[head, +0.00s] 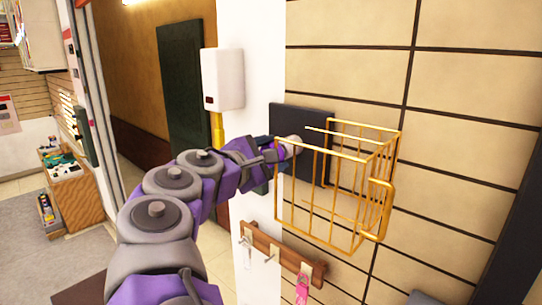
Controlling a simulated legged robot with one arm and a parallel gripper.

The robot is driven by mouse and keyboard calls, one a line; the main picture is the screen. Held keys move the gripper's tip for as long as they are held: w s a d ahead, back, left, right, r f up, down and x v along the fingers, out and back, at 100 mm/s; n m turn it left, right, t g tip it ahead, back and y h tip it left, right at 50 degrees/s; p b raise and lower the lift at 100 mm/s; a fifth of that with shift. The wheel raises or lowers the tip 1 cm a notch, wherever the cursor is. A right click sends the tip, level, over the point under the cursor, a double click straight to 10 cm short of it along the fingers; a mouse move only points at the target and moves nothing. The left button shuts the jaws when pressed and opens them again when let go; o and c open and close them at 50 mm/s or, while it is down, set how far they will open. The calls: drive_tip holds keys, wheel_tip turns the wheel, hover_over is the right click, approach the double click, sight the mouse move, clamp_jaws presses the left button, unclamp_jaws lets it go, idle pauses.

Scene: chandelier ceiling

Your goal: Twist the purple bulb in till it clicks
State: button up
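My purple and grey arm reaches from the bottom toward a dark square plate (310,116) on the wall. My gripper (279,149) is at the plate's left part, seen from behind and small. A pale grey rounded piece (293,140) shows right at the gripper's tip, in front of the plate. I cannot tell whether it is a bulb, a socket or part of the gripper. No clearly purple bulb shows apart from my arm's purple links. Whether the fingers are open or shut is unclear.
A gold wire cage (388,200) stands out from the plate, close to the right of my gripper. A white box (223,79) is on the wall at upper left. A wooden hook rail (262,243) with a pink tag (303,285) is below. Open floor lies left.

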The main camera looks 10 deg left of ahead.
drive_tip(key=o, duration=1.5)
drive_tip(key=shift+a, duration=0.3)
drive_tip(key=shift+o, duration=1.3)
drive_tip(key=shift+d, duration=0.3)
drive_tip(key=shift+a, duration=0.1)
